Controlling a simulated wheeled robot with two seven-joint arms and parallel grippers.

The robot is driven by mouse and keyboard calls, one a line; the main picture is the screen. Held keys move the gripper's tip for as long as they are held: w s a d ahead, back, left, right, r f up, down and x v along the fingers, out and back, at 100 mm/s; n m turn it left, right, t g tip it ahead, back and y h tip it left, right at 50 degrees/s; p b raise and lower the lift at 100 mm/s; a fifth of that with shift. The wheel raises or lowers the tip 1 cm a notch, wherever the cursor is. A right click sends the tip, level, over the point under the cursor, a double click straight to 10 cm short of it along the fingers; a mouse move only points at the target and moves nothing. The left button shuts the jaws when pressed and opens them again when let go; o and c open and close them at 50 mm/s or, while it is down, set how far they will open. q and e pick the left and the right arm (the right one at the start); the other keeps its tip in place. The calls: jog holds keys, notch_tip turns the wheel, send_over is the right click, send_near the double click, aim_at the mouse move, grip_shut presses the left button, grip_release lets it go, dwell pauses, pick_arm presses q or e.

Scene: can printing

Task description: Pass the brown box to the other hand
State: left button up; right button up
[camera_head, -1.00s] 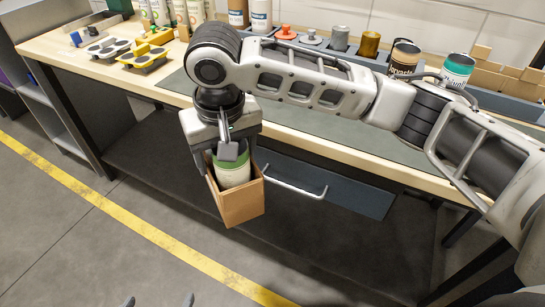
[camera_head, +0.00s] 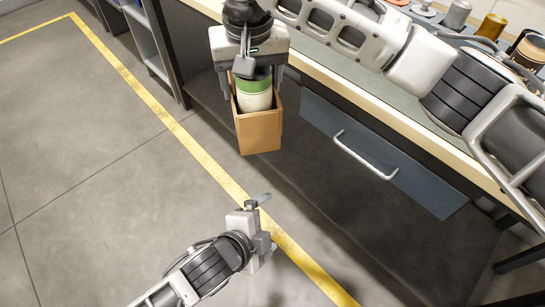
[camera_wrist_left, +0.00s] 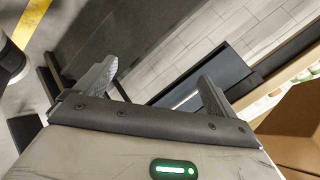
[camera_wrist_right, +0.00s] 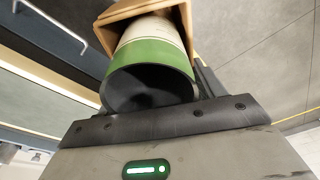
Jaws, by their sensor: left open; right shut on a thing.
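The open-topped brown box (camera_head: 260,132) hangs upright in the air in front of the bench. A white can with a green band (camera_head: 254,97) stands inside it. My right gripper (camera_head: 250,82) is above the box, shut on it; the exact contact is partly hidden. In the right wrist view the can (camera_wrist_right: 150,55) hides most of the box (camera_wrist_right: 122,12). My left gripper (camera_head: 266,224) is open and empty, lower and nearer than the box, over the floor. In the left wrist view a brown cardboard surface (camera_wrist_left: 300,135) shows at the right edge, outside the fingers (camera_wrist_left: 158,72).
The bench edge (camera_head: 375,105) and a blue drawer (camera_head: 375,150) with a silver handle (camera_head: 365,158) are right of the box. Metal cups and cans stand on the bench at top right. The grey floor (camera_head: 90,160) with a yellow line is clear at left.

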aim_at(261, 132)
pick_arm(q)
notch_tip(261, 132, up, 20)
jog(key=w+d+m+t+y, duration=0.1)
jog(key=w+m+t+y, duration=0.1)
jog(key=m+t+y, duration=1)
jog(key=w+g, duration=0.1)
jog(key=w, duration=0.2)
jog(key=w+a+m+g+h, duration=0.1)
jog(key=w, duration=0.3)
jog(key=w+a+m+g+h, duration=0.1)
jog(key=w, duration=0.3)
jog(key=shift+a+f, duration=0.2)
jog(key=shift+f, duration=0.05)
jog(key=c, duration=1.1)
jog(key=shift+o, duration=0.2)
pick_arm(e)
jog(key=o, duration=1.3)
jog(key=shift+r, duration=0.1)
